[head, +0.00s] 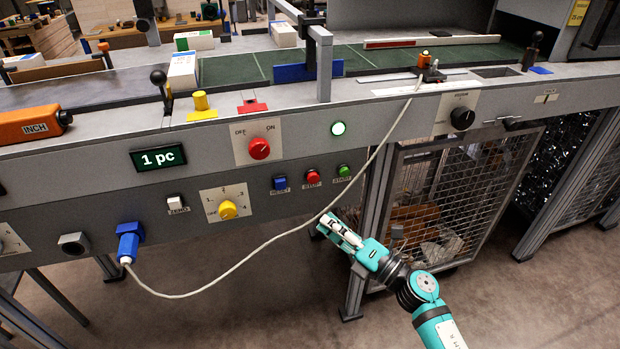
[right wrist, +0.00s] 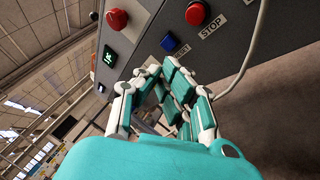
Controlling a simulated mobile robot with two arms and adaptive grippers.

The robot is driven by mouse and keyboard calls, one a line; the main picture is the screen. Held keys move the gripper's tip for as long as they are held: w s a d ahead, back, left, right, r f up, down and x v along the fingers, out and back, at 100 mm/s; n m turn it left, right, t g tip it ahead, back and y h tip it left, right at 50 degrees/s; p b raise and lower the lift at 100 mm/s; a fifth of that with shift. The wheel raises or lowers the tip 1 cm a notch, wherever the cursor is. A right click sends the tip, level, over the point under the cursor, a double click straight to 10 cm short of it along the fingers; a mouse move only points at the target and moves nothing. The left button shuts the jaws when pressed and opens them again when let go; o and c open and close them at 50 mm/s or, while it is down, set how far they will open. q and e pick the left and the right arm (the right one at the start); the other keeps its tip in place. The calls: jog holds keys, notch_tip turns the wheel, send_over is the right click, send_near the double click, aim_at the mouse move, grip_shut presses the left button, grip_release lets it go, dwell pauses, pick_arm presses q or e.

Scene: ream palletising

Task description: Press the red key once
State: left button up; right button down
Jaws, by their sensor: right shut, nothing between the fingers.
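The red STOP key (head: 313,177) is a round button on the front panel, between the blue RESET key (head: 280,183) and the green START key (head: 344,170). In the right wrist view the red STOP key (right wrist: 197,13) is at the top, beyond the fingers, with the blue key (right wrist: 169,42) below it. My right gripper (head: 327,224) is shut and empty. It is below the red key in the head view and apart from it. Its fingers (right wrist: 160,75) also show in the right wrist view. My left gripper is not in view.
A grey cable (head: 255,248) hangs from a blue plug (head: 129,240) and passes close to my right fingertips. A red OFF/ON knob (head: 259,148), a yellow dial (head: 227,210) and a display reading "1 pc" (head: 158,159) are on the panel. A mesh cage (head: 480,165) stands at right.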

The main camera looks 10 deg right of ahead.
aim_at(313, 177)
jog(key=shift+s+a+r+n+y, duration=0.1)
jog(key=shift+a+r+n+y, duration=0.1)
jog(key=shift+r+n+y, duration=0.35)
jog(key=shift+r, duration=0.1)
jog(key=w+b, duration=0.2)
jog(key=w, duration=0.7)
jog(key=shift+a, duration=0.15)
jog(key=shift+w+h, duration=0.1)
jog(key=shift+h, duration=0.25)
dwell(0.9)
jog(key=shift+w, duration=0.25)
